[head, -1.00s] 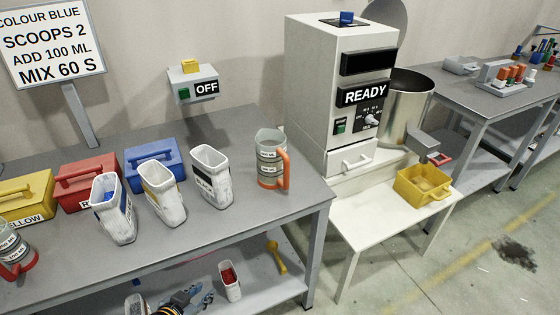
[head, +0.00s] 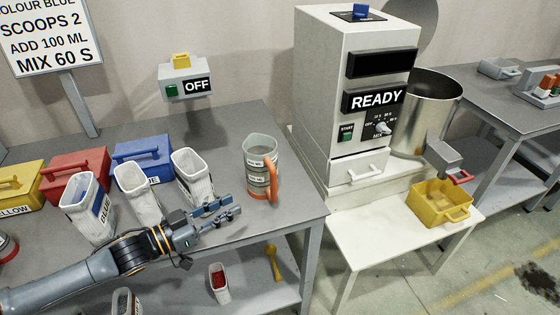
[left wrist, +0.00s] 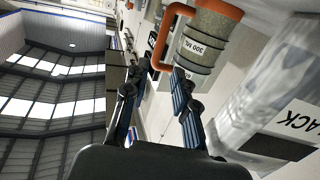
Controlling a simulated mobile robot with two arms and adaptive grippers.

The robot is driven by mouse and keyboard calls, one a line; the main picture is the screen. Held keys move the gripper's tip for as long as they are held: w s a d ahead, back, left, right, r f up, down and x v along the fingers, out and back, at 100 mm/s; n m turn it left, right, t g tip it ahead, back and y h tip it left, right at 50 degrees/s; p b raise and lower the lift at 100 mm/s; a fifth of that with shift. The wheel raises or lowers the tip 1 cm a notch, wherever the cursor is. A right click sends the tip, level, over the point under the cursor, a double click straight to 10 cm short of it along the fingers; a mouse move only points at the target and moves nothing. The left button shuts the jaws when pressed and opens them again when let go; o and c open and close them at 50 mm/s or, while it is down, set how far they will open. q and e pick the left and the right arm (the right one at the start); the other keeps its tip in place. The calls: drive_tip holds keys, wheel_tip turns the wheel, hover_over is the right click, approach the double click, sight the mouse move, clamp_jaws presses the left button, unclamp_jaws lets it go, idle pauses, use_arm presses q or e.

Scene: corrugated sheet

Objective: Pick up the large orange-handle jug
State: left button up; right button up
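The large jug (head: 260,160) with an orange handle and orange base band stands upright near the right end of the grey table. In the left wrist view the jug (left wrist: 204,45) shows a 300 ML label and its handle, at the top just beyond the fingertips. My left gripper (head: 229,207) is open and empty, in front of the jug and left of its handle, apart from it. Both fingers of the left gripper (left wrist: 160,76) show spread in the left wrist view. My right gripper is not in view.
White tubs, one the blue-labelled tub (head: 91,212), stand left of my gripper, with the black-labelled tub (left wrist: 265,100) close by. A red box (head: 75,172) and blue box (head: 143,160) stand behind. The READY machine (head: 355,110) is right, with a yellow bin (head: 440,203).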

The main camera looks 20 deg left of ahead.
sight(273, 178)
use_arm(q)
drive_tip(key=shift+h, duration=0.3)
drive_tip(key=x, duration=0.5)
drive_tip(key=r+x, duration=0.1)
drive_tip(key=x, duration=0.2)
drive_tip(key=shift+w+r, duration=0.15)
drive_tip(key=shift+w, duration=0.15)
drive_tip(key=x, duration=0.1)
drive_tip(key=p+x, duration=0.1)
drive_tip(key=x, duration=0.2)
drive_tip(key=shift+w+r+p, duration=0.2)
drive_tip(key=shift+r+p, duration=0.05)
drive_tip(key=shift+p, duration=0.05)
drive_tip(key=shift+w+d+f, duration=0.1)
drive_tip(key=shift+w+d, duration=0.2)
drive_tip(key=shift+d, duration=0.05)
clamp_jaws()
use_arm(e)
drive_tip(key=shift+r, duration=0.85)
